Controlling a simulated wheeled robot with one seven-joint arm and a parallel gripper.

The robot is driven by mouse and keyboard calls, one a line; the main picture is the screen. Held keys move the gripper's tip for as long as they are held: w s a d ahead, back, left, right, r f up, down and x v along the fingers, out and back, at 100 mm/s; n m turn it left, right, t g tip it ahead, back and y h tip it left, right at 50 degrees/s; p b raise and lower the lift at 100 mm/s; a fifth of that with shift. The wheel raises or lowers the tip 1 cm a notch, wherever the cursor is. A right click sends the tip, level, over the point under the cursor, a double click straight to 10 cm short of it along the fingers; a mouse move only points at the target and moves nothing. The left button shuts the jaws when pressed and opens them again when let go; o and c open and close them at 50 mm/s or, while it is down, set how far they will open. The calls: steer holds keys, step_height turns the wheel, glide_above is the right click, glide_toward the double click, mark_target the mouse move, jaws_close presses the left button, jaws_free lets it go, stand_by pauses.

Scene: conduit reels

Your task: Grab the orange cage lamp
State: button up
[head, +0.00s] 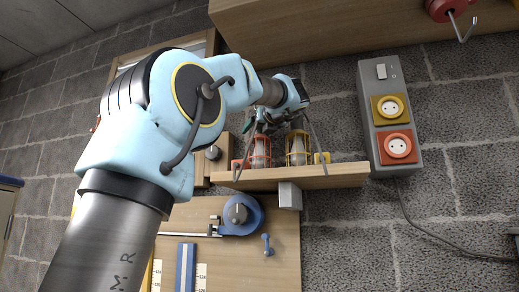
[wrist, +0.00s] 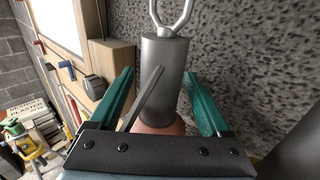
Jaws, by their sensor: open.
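The orange cage lamp (head: 260,153) stands upright on a wooden shelf (head: 325,177), with a red-orange wire cage around a grey-white body. My gripper (head: 264,122) is above it at the shelf's left part and partly covers its top. In the wrist view, my gripper (wrist: 159,74) has its two teal fingers spread apart. A grey cylinder (wrist: 163,82) with a metal loop on top shows between them, with a gap on each side. An orange-pink rounded part (wrist: 158,127) shows below the cylinder, partly hidden by the gripper body.
A yellow-orange cage lamp (head: 298,150) stands close to the right on the same shelf. A grey socket box (head: 373,135) is on the block wall further right. A wooden cabinet (head: 340,30) overhangs above. A blue tape reel (head: 243,215) hangs below the shelf.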

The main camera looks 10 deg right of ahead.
steer(key=shift+w+a, duration=0.15)
steer(key=shift+w, duration=0.35)
jaws_close()
stand_by(0.3)
stand_by(0.7)
